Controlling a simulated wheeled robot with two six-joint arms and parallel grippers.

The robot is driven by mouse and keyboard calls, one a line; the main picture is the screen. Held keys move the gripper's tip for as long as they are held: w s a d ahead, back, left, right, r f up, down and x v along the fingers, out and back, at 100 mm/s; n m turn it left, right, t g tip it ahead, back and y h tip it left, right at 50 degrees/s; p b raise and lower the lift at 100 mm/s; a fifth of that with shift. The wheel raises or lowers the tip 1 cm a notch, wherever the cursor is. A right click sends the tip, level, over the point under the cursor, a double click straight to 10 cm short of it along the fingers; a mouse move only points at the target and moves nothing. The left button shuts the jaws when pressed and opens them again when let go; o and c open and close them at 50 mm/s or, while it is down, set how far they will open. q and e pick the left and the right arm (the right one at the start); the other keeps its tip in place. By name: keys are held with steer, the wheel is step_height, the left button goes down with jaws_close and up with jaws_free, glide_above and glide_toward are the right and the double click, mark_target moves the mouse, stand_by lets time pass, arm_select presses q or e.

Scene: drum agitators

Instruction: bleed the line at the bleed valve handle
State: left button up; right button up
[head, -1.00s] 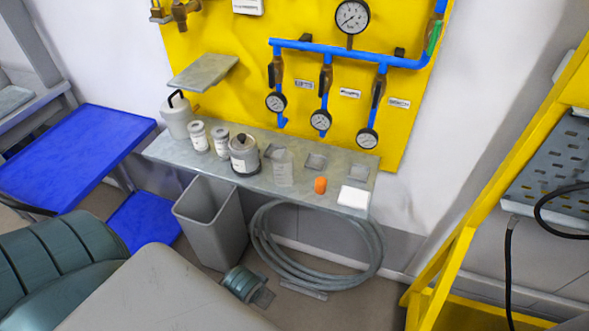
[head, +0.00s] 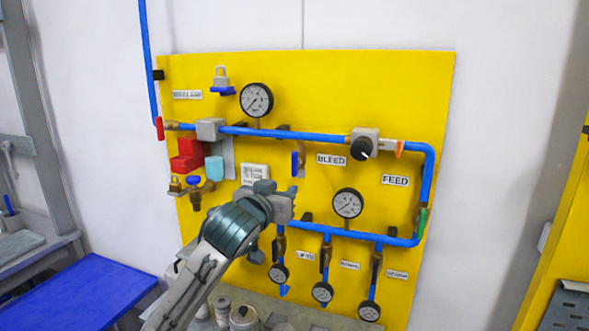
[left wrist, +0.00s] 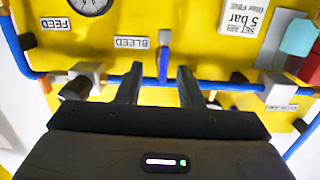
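The bleed valve handle (head: 297,164) is a small blue lever just left of the BLEED label (head: 331,160), below the blue upper pipe (head: 300,137). My left gripper (head: 292,198) reaches up from the lower left and is just below the handle. In the left wrist view, where the panel appears upside down, the blue handle (left wrist: 164,62) shows beyond and between the two dark fingertips of my open left gripper (left wrist: 159,78). The fingers look apart from the handle. My right gripper is in neither view.
The yellow panel (head: 430,90) carries gauges, blue pipes, a black knob (head: 361,149) and red blocks (head: 186,155). A grey shelf with containers (head: 243,318) lies below. A blue bench (head: 75,297) is at lower left and a yellow frame (head: 560,240) at right.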

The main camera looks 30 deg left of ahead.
mark_target(293, 159)
arm_select(q)
steer(key=shift+t+y, duration=0.3)
steer(key=w+a+r+p, duration=0.1)
steer(key=w, duration=0.2)
steer(key=w+a+r+p, duration=0.1)
steer(key=w+p, duration=0.1)
steer(key=w, duration=0.1)
steer(key=w+a+r+p, duration=0.1)
steer(key=w+r+p, duration=0.1)
steer(key=w, duration=0.1)
steer(key=shift+w+r, duration=0.1)
steer(key=shift+w, duration=0.2)
steer(key=shift+w+a, duration=0.15)
steer(key=shift+w, duration=0.3)
jaws_close()
